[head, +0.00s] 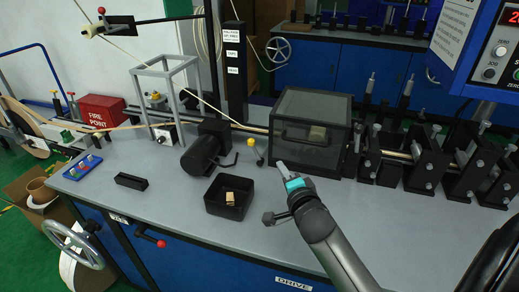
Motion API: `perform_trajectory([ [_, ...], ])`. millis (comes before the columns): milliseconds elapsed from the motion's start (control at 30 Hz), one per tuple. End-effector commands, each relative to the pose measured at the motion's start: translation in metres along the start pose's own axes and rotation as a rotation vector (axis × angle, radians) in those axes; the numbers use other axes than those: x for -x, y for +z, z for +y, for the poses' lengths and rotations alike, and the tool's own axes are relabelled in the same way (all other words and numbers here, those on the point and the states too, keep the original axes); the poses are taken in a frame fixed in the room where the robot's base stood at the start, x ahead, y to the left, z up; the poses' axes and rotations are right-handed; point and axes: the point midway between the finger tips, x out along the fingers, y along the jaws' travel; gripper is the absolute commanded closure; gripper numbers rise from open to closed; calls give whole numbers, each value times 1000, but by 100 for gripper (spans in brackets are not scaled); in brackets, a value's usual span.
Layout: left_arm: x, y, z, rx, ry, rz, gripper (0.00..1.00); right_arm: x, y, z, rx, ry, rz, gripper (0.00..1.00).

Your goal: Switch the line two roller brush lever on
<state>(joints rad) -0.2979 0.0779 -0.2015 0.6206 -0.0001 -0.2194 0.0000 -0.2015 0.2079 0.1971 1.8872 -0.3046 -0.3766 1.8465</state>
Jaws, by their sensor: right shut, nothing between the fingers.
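A small lever with a yellow knob (250,142) stands on the grey bench, just left of the dark see-through box. Its short rod slants down to the right to a dark foot. I cannot read a label that says whether it is the line two roller brush lever. My right gripper (281,168) comes in from the lower right, with a teal band behind its fingers. It is shut and empty, a little right of and nearer than the lever's foot, apparently apart from it. My left gripper is not in view.
The dark see-through box (312,130) stands close behind my right gripper. A black tray (215,208) with a tan piece, a black motor (205,150) and a row of roller stands (425,165) occupy the bench. A red-knobbed lever (161,243) sticks out at the front.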

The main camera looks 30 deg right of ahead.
Motion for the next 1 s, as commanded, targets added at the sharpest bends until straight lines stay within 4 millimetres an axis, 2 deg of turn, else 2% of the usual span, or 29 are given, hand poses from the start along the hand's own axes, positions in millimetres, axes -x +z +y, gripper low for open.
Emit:
perform_trajectory([
  [133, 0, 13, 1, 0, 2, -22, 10, 0, 0, 0, 1, 0, 0, 100],
  [333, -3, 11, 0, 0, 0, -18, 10, -13, 0, 0, 3, -1, 0, 100],
  [600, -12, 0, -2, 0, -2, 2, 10, -56, 0, 0, 4, -1, 1, 100],
  [900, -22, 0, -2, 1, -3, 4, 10, -101, 0, 0, 3, -1, 1, 100],
  [1000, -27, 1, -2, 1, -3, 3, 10, -112, 11, 1, 0, 0, -1, 100],
])
